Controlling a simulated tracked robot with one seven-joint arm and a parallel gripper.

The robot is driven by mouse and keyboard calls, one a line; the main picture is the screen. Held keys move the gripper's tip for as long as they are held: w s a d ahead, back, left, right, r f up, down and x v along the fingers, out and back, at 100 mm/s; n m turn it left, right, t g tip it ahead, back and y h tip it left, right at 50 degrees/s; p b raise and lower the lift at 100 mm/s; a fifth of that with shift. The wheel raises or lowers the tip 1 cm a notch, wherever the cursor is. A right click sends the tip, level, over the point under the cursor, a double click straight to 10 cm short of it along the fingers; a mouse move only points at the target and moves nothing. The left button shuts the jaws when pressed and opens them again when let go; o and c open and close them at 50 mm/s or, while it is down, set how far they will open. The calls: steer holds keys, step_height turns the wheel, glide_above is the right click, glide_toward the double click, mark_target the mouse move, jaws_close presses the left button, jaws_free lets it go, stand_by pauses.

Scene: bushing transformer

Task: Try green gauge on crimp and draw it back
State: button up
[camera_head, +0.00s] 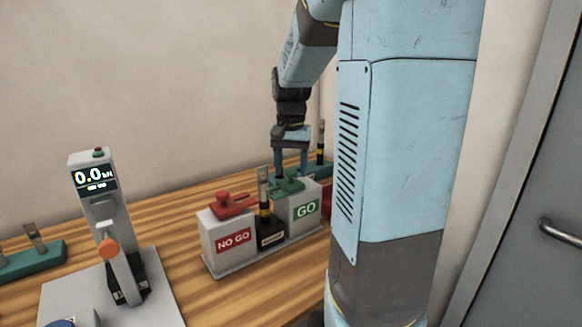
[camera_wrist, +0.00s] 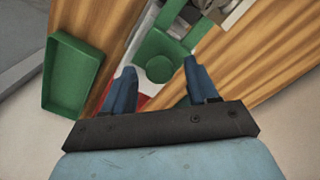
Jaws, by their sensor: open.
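The green gauge (camera_head: 286,187) lies on top of the grey block labelled GO (camera_head: 305,211). In the wrist view the green gauge (camera_wrist: 160,68) shows its round knob and two prongs. The crimp (camera_head: 264,196), a thin upright piece with a yellow band, stands in a black holder between the GO and NO GO blocks. My gripper (camera_head: 291,174) points down over the green gauge. In the wrist view my gripper (camera_wrist: 158,82) is open, its blue fingers apart on either side of the knob. I cannot tell whether they touch the gauge.
A red gauge (camera_head: 232,205) lies on the NO GO block (camera_head: 232,239). A test stand (camera_head: 104,215) reading 0.0 kN stands at left. A green tray (camera_wrist: 74,80) lies beside my gripper. Bare wood lies in front of the blocks.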

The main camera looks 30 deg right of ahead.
steer(key=shift+f, duration=0.15)
jaws_close()
stand_by(0.5)
